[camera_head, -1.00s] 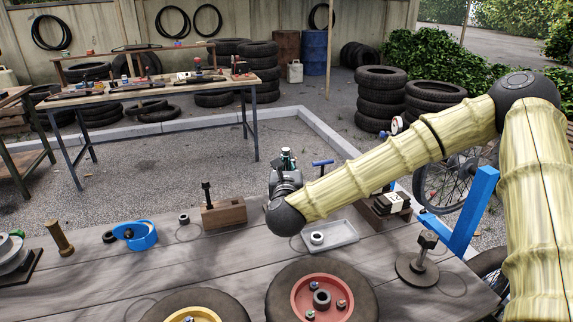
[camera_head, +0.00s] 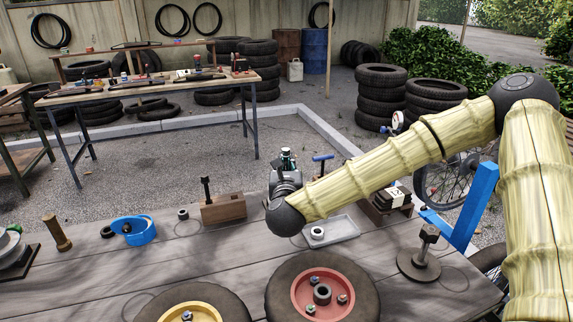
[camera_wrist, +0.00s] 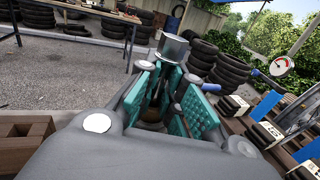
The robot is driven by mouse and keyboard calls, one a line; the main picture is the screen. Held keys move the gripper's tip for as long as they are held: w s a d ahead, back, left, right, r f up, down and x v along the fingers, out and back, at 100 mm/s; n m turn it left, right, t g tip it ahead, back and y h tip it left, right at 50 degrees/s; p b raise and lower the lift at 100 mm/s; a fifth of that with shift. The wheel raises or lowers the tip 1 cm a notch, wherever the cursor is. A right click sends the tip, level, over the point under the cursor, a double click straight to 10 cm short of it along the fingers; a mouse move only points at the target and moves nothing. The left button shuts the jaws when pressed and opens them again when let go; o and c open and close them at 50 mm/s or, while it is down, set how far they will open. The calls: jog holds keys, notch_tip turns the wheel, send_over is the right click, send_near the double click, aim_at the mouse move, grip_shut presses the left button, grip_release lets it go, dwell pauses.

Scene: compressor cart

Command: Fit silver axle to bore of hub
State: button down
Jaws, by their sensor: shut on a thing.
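My gripper (camera_wrist: 160,105) is shut on the silver axle (camera_wrist: 172,50), with its teal pads on both sides and the axle's bright round end sticking up above them. In the head view my gripper (camera_head: 287,161) is held over the far part of the bench, and the axle is hardly visible there. A red wheel (camera_head: 302,287) lies flat at the front of the bench, with a dark hub (camera_head: 322,295) and a round bore at its centre. The gripper is beyond this hub and well apart from it.
A yellow wheel (camera_head: 205,309) lies to the left of the red one. A blue upright (camera_head: 472,213) rises at right.

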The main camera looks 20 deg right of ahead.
jog(key=shift+f, duration=0.1)
jog(key=c, duration=1.5)
grip_release()
jog(key=o, duration=0.4)
jog(key=shift+b+v, duration=1.1)
jog(key=shift+v, duration=2.4)
jog(key=shift+v, duration=3.75)
